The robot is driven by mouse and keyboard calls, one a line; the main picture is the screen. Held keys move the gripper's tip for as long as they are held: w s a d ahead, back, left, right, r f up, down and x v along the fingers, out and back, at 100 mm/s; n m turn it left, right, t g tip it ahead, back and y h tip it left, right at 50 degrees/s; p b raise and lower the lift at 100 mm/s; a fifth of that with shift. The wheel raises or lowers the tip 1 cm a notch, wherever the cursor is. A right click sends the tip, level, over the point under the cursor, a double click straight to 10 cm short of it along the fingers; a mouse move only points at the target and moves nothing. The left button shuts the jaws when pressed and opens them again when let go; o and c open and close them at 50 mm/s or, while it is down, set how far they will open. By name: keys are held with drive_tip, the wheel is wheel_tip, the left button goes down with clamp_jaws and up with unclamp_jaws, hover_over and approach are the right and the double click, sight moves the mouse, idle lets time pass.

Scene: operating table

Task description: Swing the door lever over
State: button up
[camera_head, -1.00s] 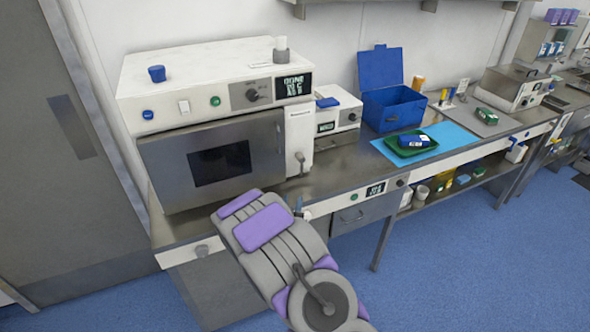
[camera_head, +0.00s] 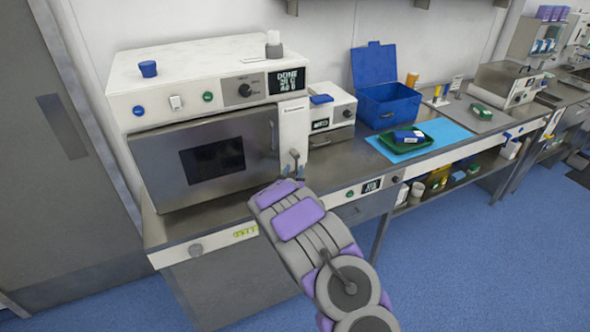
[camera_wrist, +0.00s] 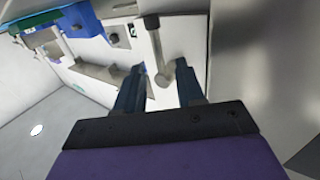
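The door lever (camera_head: 294,158) is a small grey handle on the white panel at the right of the oven-like unit's steel door (camera_head: 160,165). The door looks shut. In the wrist view the lever (camera_wrist: 158,48) hangs downward with a dark knob at its upper end. My gripper (camera_wrist: 160,80) is open, with its blue fingers apart and the lever's lower end between or just beyond their tips. I cannot tell whether they touch it. In the head view my gripper (camera_head: 291,173) is just below the lever, partly hidden by my arm.
The unit's display (camera_head: 286,81) reads DONE. A smaller white device (camera_head: 330,118) stands just right of the lever. A blue box (camera_head: 388,105) and a green tray (camera_head: 424,148) sit farther right on the bench. The bench front edge runs below my arm.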

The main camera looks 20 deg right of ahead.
drive_tip(key=shift+x, duration=1.45)
clamp_jaws()
